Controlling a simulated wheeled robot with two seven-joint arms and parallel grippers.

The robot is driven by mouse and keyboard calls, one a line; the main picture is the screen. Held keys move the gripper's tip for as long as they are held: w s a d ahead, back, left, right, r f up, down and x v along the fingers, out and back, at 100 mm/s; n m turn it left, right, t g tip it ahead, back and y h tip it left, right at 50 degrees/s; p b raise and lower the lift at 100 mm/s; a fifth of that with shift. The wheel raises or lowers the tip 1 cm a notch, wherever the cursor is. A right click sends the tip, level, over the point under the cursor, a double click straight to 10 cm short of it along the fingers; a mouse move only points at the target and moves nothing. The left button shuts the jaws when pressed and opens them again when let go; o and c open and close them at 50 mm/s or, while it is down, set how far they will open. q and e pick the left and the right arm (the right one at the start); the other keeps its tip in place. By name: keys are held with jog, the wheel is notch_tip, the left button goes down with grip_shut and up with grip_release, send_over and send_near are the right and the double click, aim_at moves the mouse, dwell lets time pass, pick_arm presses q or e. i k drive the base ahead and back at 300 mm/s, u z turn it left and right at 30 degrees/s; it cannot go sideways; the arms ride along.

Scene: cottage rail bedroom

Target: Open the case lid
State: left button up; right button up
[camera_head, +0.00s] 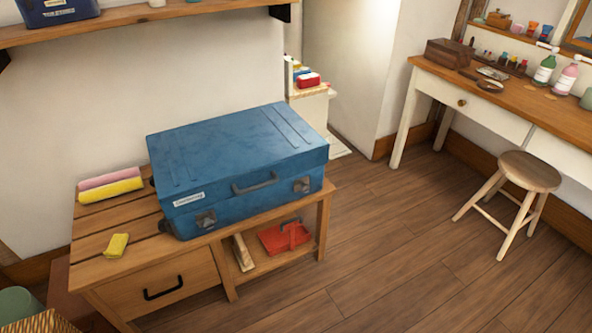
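A blue case (240,168) lies flat on a low wooden table (95,243). Its lid (235,145) is shut. A dark handle (255,183) and two metal latches, one on the left (206,219) and one on the right (301,185), are on its front face. A small white label (188,199) is near the front left corner. I cannot tell whether the latches are fastened. Neither of my grippers shows in the head view.
Pink and yellow rolls (110,185) and a yellow block (117,245) lie left of the case. A red tray (285,237) sits on the shelf below. A wall shelf (140,16) hangs behind. A stool (530,172) and desk (500,95) stand right; the floor between is clear.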

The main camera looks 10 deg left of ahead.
aim_at(196, 165)
jog(key=u, duration=0.4)
jog(key=i, duration=0.95)
jog(key=u, duration=0.75)
